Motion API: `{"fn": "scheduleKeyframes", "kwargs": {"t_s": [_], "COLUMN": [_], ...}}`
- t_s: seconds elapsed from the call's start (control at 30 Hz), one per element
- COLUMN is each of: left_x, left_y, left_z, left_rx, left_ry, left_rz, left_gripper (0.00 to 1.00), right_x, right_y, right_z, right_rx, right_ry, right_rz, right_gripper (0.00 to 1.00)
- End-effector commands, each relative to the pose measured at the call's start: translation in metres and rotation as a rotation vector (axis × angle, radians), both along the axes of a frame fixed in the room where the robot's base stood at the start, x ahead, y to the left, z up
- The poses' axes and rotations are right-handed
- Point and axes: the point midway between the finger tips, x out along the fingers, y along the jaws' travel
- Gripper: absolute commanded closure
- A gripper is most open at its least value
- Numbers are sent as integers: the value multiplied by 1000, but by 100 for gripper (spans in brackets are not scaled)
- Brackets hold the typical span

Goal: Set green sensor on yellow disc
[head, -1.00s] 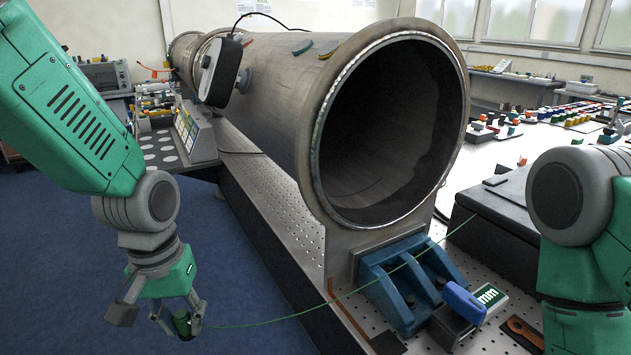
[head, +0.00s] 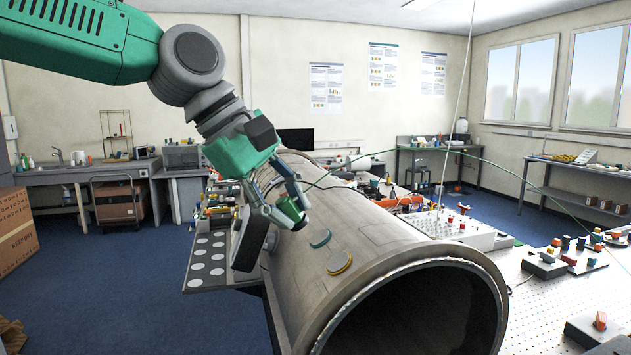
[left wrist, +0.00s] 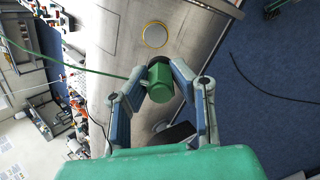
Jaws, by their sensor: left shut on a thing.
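The green sensor (head: 291,209) is a small cylinder with a green cable trailing from it. My left gripper (head: 287,206) is shut on it and holds it above the top of the big metal pipe (head: 395,250). The yellow disc (head: 340,262) lies on the pipe's upper surface, nearer the open end than the sensor. The sensor is apart from it. In the left wrist view, the sensor (left wrist: 161,82) sits between the fingers, and the yellow-rimmed disc (left wrist: 155,35) shows above it, bare. My right gripper is out of view.
A teal disc (head: 320,238) lies on the pipe between the sensor and the yellow disc. A black box (head: 249,240) is on the pipe's left side, close below my gripper. The green cable (head: 440,150) arcs off to the right. A white table with parts (head: 535,300) stands at right.

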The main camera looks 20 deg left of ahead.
Motion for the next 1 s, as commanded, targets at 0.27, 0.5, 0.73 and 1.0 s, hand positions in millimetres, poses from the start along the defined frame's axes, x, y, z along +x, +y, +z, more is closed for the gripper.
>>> {"fn": "scheduleKeyframes", "kwargs": {"t_s": [0.27,0.5,0.73,1.0], "left_x": [1,-1,4,10], "left_y": [-10,-16,-18,-26], "left_z": [7,9,-6,-24], "left_rx": [2,10,4,4], "left_ry": [-4,-8,-3,-4], "left_rz": [13,5,5,6], "left_gripper": [100,100,100,100], "right_x": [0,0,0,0], "right_y": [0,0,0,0], "right_z": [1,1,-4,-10], "right_rx": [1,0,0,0], "right_ry": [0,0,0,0], "right_rz": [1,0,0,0], "right_gripper": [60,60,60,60]}}
